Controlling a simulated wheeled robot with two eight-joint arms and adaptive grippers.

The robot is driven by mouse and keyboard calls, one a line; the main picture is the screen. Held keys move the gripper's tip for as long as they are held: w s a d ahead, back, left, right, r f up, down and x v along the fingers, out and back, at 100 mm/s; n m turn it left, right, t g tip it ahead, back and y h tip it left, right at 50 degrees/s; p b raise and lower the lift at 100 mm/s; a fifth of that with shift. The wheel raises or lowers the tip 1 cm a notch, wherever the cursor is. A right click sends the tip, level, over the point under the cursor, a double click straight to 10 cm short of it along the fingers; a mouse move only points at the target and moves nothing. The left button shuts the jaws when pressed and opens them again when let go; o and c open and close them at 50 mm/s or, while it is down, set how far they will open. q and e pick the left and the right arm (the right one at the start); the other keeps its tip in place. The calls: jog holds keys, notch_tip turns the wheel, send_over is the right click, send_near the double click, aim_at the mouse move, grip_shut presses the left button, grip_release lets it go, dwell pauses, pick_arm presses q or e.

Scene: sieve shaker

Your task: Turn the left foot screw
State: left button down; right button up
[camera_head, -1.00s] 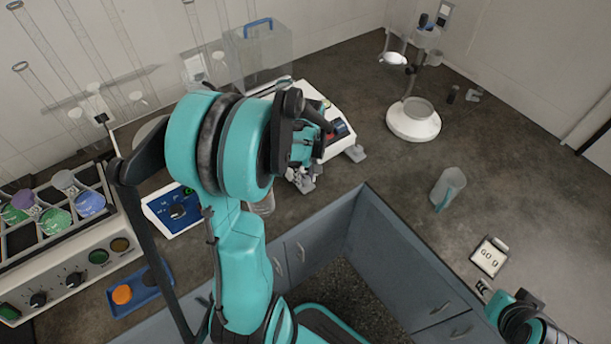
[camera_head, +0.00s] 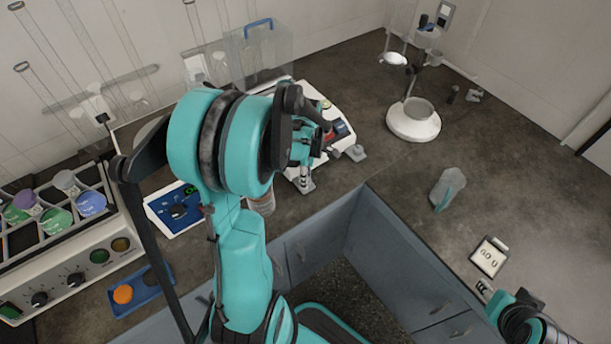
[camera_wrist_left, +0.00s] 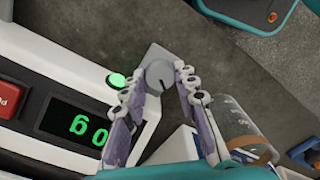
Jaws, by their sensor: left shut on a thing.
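The sieve shaker (camera_head: 340,112) is a white machine with a red button and a dark panel at the back of the bench. Its left foot screw (camera_wrist_left: 158,73) is a grey round knob on a grey foot plate. In the left wrist view my left gripper (camera_wrist_left: 158,80) has one finger on each side of this knob and is shut on it. In the head view the left foot (camera_head: 305,184) shows below the gripper, whose fingers are partly hidden by my arm. My right arm shows only at the lower right; its fingers are unclear.
A blue-and-white device (camera_head: 176,210) and a flask rack (camera_head: 50,262) stand left. A clear cylinder with a brown band (camera_wrist_left: 247,148) is close to my left gripper. The bench edge runs just in front.

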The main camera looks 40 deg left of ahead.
pick_arm(q)
jog(key=shift+n, duration=1.6)
jog(key=c, duration=1.2)
grip_release()
jog(key=shift+o, duration=0.2)
